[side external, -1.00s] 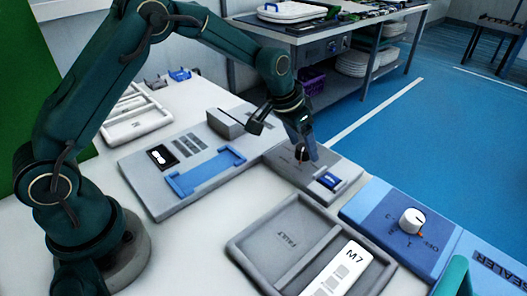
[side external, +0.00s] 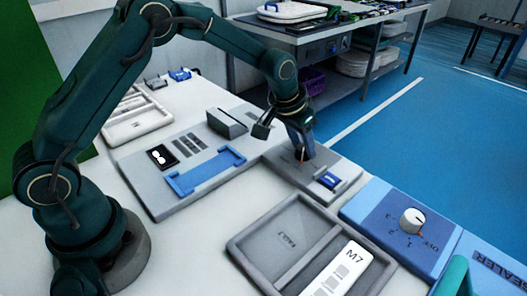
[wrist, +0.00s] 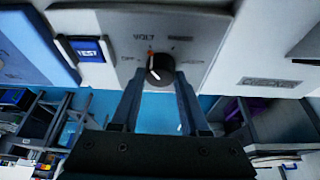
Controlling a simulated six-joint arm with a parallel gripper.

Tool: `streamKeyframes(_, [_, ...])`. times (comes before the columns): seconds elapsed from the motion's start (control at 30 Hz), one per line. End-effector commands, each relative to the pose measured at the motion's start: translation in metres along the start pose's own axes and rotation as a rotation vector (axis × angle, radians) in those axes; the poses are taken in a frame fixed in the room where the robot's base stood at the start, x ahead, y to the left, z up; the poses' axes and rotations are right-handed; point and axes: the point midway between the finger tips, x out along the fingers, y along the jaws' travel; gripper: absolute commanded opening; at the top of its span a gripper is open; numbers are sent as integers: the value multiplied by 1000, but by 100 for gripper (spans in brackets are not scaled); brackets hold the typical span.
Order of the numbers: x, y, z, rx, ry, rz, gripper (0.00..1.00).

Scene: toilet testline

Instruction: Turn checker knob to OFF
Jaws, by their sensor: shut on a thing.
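The checker knob (wrist: 160,68) is a round dark knob on a grey panel (wrist: 200,25) in the wrist view. An orange mark shows at its upper left edge, near the VOLT label (wrist: 143,37). The OFF label (wrist: 128,58) is to the left of the knob. My gripper (wrist: 166,80) is shut on the knob, one finger on each side. In the side view my gripper (side external: 304,154) points down at the grey checker box (side external: 342,168) and mostly hides the knob.
A blue TEST button (wrist: 87,51) sits beside the knob on the checker. A blue box with a white knob (side external: 412,219) stands to the right. A grey tray marked FAULT (side external: 255,243) lies in front, holding a white M7 card (side external: 350,272).

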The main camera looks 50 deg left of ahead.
Motion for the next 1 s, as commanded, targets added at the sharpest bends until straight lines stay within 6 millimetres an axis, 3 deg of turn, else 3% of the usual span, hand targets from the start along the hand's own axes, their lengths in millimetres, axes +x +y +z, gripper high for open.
streamKeyframes(0.7, [0, 4, -1, -573, 0, -239, 0])
streamKeyframes(1.0, [0, 5, -1, -725, -2, -301, 0])
